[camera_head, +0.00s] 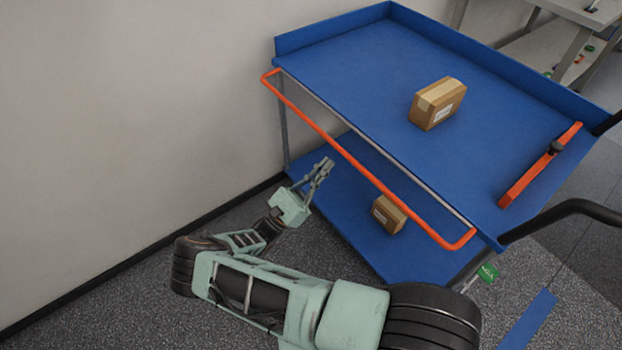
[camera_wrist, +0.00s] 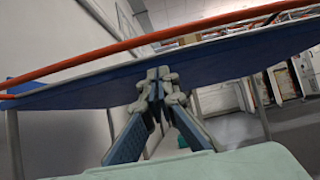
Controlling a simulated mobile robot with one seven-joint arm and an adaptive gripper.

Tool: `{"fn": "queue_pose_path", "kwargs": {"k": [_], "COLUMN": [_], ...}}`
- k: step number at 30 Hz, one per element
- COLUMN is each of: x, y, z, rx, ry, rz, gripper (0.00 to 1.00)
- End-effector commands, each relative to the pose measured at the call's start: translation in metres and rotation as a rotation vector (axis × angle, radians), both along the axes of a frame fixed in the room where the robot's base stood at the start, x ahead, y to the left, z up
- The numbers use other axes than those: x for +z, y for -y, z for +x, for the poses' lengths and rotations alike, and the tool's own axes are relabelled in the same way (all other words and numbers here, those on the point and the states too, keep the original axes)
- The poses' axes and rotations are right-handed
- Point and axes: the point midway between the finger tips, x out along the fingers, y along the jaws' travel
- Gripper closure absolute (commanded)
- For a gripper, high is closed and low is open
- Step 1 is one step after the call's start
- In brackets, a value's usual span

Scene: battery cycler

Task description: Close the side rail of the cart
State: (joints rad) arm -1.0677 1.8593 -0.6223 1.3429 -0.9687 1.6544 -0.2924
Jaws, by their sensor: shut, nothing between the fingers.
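The blue cart (camera_head: 340,57) stands by the wall with two shelves. Its side rail (camera_head: 350,158) is an orange bar along the near long side, and it sticks out from the edge of the upper shelf, low beside it. My gripper (camera_head: 326,166) is shut and empty, just below and in front of the rail's middle, over the lower shelf side. In the wrist view my gripper (camera_wrist: 158,78) points up toward the underside of the upper shelf (camera_wrist: 105,90), with the orange rail (camera_wrist: 85,58) crossing above it. I cannot tell if it touches the rail.
A cardboard box (camera_head: 436,104) sits on the upper shelf and another box (camera_head: 388,213) on the lower shelf (camera_head: 375,250). An orange bar with a black clamp (camera_head: 540,165) lies at the right end. A black handle (camera_head: 570,212) projects right. The wall (camera_head: 130,120) is at left.

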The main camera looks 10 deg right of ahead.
Motion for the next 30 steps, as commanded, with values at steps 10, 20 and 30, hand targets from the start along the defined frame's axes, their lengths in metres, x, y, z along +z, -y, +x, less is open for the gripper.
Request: {"fn": "queue_pose_path", "kwargs": {"k": [10, 20, 30], "x": [0.037, 0.037, 0.042], "y": [0.004, 0.004, -0.005], "z": [0.002, 0.002, 0.001], "rx": [0.000, 0.000, 0.000], "ry": [0.001, 0.001, -0.019], "rz": [0.001, 0.002, 0.037], "gripper": [1.00, 1.00, 1.00]}}
